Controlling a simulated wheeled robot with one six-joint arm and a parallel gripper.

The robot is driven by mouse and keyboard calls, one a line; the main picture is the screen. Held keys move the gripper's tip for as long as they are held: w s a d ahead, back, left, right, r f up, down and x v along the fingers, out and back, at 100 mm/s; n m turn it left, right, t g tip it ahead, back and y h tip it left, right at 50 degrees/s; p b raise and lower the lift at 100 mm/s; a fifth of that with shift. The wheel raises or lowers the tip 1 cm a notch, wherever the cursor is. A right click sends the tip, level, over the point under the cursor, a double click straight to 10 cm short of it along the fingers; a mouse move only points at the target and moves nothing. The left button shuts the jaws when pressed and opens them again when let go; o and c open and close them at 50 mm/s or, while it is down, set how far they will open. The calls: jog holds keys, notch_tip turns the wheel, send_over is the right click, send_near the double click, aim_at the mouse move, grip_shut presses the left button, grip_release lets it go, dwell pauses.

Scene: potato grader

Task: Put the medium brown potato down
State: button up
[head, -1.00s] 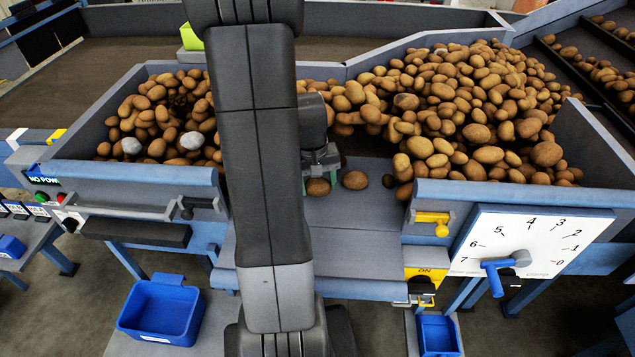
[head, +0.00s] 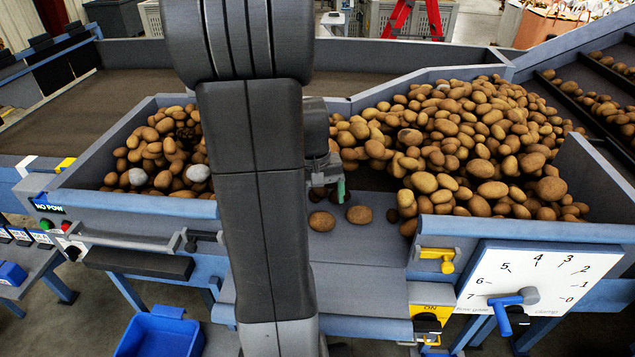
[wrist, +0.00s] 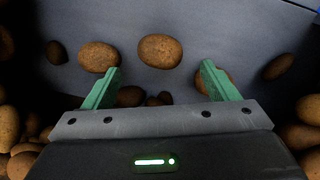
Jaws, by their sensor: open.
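The medium brown potato (head: 322,221) rests on the grey belt in the gap between the two heaps, just left of another brown potato (head: 359,214). In the wrist view, I take the medium potato to be the one ahead of the fingertips near the middle (wrist: 160,50), with its neighbour to the left (wrist: 98,56). My gripper (head: 335,190) is just behind and above it, not touching it. In the wrist view its green fingers (wrist: 160,70) are wide apart with nothing held between them. My arm hides part of the left heap in the head view.
A large potato heap (head: 450,140) fills the right side, and a smaller heap with pale lumps (head: 160,155) lies left. The front belt strip (head: 350,250) is clear. A dial panel (head: 535,285) and yellow handle (head: 438,255) stand front right.

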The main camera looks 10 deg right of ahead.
aim_at(317, 217)
jog(key=r, duration=0.5)
jog(key=shift+a, duration=0.25)
dwell(1.0)
